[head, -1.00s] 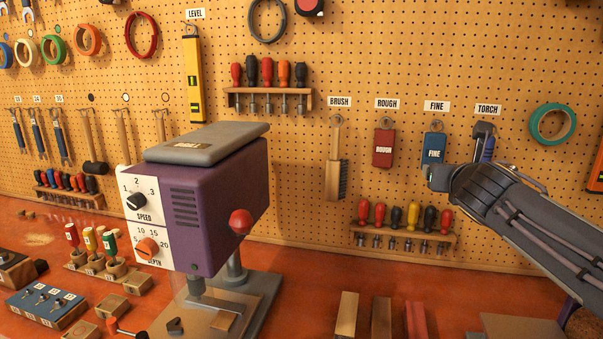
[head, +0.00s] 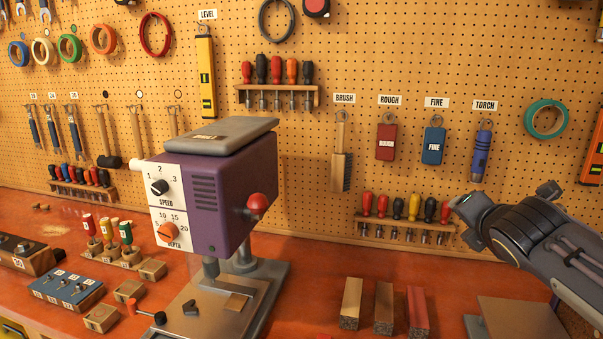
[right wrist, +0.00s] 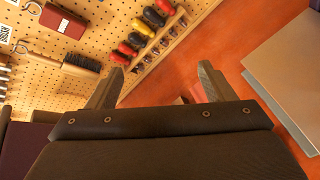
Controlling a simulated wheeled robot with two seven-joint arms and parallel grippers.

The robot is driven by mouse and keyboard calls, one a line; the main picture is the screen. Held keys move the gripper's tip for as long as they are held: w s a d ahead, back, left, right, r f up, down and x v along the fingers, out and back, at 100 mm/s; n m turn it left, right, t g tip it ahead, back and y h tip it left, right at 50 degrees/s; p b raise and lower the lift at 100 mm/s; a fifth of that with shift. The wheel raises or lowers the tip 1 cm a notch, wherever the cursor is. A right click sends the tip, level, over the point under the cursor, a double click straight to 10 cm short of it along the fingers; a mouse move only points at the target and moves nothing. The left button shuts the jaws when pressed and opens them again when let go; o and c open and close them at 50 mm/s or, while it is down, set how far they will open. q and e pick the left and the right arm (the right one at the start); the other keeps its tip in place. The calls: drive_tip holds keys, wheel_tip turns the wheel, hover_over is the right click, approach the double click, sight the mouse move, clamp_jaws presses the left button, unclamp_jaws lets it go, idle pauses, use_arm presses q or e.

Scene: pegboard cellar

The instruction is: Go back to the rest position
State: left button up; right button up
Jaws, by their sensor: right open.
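My right gripper (head: 466,204) comes in from the right in the head view, above the bench and in front of the pegboard. In the right wrist view its two fingers (right wrist: 160,85) stand apart with nothing between them. The blue torch (head: 481,155) hangs on its hook under the TORCH label, to the upper left of my right wrist and clear of it. My left gripper is in neither view.
A purple drill press (head: 235,180) with a red knob stands on the red bench. Wooden blocks (head: 351,302) lie in front of the pegboard (head: 420,65). A screwdriver rack (head: 405,228), brush (head: 341,165), red block (head: 386,140) and blue block (head: 433,146) hang there.

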drive_tip(key=s+a+f+m+g+y, duration=0.2)
drive_tip(key=s+a+f+m, duration=0.1)
drive_tip(key=s+f+m, duration=0.4)
drive_tip(key=s+a+f+m+g+y, duration=0.2)
drive_tip(key=s+a+f+m, duration=0.2)
drive_tip(key=s+f+m, duration=0.4)
drive_tip(key=s+a+f+m+g+y, duration=0.2)
drive_tip(key=s+f+m, duration=0.5)
drive_tip(key=s+m, duration=0.4)
drive_tip(key=s+a+y, duration=0.1)
drive_tip(key=s+a, duration=0.1)
drive_tip(key=shift+s+f+g, duration=0.25)
drive_tip(key=shift+s+g, duration=0.05)
drive_tip(key=shift+g, duration=0.1)
